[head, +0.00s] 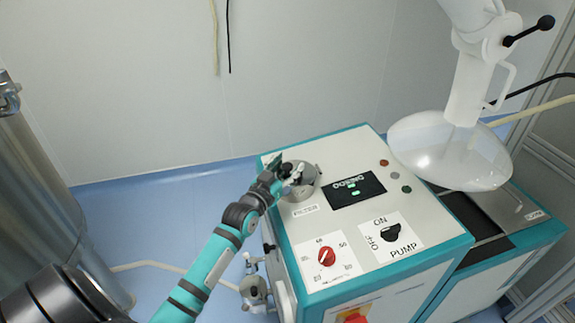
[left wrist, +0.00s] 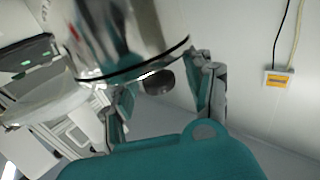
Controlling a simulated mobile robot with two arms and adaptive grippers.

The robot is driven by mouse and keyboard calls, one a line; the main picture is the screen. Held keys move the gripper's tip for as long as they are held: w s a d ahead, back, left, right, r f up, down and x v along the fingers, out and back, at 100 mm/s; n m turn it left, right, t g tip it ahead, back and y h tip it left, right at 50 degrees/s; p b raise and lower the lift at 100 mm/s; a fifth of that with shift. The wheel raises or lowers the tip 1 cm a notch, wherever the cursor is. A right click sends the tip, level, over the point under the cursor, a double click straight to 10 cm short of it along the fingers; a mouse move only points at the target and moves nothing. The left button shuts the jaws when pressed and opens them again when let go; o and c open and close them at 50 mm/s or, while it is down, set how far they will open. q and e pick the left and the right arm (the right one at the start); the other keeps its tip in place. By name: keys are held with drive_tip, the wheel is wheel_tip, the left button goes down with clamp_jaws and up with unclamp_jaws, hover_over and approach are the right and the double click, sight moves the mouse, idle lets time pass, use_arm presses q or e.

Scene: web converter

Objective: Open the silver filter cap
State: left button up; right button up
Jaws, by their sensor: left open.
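The silver filter cap (head: 302,186) sits on the top left corner of the machine, above a FILTER label (head: 306,210). My left gripper (head: 284,171) is at the left side of the cap and partly covers it. In the left wrist view the shiny metal cap (left wrist: 125,35) fills the top centre, with a dark rounded part (left wrist: 156,82) at its edge. My left gripper (left wrist: 162,95) is open, its two fingers apart on either side of that dark part. I cannot tell whether they touch it. My right gripper is not in view.
The machine top (head: 335,225) carries a small display (head: 356,190), a red knob (head: 326,256) and a black PUMP switch (head: 391,232). A clear hood (head: 450,150) on a white arm hangs at the right. A large steel vessel (head: 45,170) stands at the left.

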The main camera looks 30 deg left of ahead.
use_arm(q)
clamp_jaws()
idle(0.4)
drive_tip(key=shift+w+f, duration=0.25)
